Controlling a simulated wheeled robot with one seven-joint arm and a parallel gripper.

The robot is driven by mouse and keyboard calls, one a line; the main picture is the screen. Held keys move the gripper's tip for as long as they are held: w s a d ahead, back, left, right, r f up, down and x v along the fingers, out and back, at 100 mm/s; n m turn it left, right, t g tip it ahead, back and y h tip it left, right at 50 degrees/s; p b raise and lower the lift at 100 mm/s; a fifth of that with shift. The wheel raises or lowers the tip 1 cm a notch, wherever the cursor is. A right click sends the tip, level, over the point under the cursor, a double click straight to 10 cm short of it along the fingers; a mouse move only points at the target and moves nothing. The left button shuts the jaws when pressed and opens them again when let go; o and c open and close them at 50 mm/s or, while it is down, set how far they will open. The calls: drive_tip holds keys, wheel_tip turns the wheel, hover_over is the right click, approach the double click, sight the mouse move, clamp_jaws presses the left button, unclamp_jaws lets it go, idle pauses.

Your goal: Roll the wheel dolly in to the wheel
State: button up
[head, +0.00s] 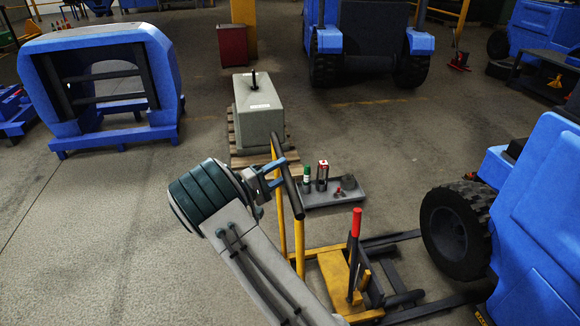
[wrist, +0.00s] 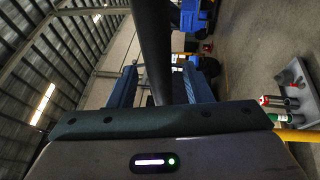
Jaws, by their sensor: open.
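The wheel dolly has a yellow frame (head: 334,275), a black push handle (head: 287,175), a red-topped lever (head: 356,222) and dark fork arms pointing right. The wheel (head: 455,230) is a black-tyred one on the blue machine at the right. The fork arms reach towards it low on the floor; whether they touch it I cannot tell. My gripper (head: 280,180) is at the dolly's handle. In the wrist view, the black handle bar (wrist: 152,45) runs between the two open blue fingers of my gripper (wrist: 157,85). Contact with the bar is not clear.
A grey tray (head: 335,197) with small bottles and a can lies behind the dolly. A grey counterweight block (head: 258,108) stands on a pallet further back. A blue frame (head: 105,85) is at the left. Open floor lies at the front left.

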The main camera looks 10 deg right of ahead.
drive_tip(key=shift+x, duration=1.95)
clamp_jaws()
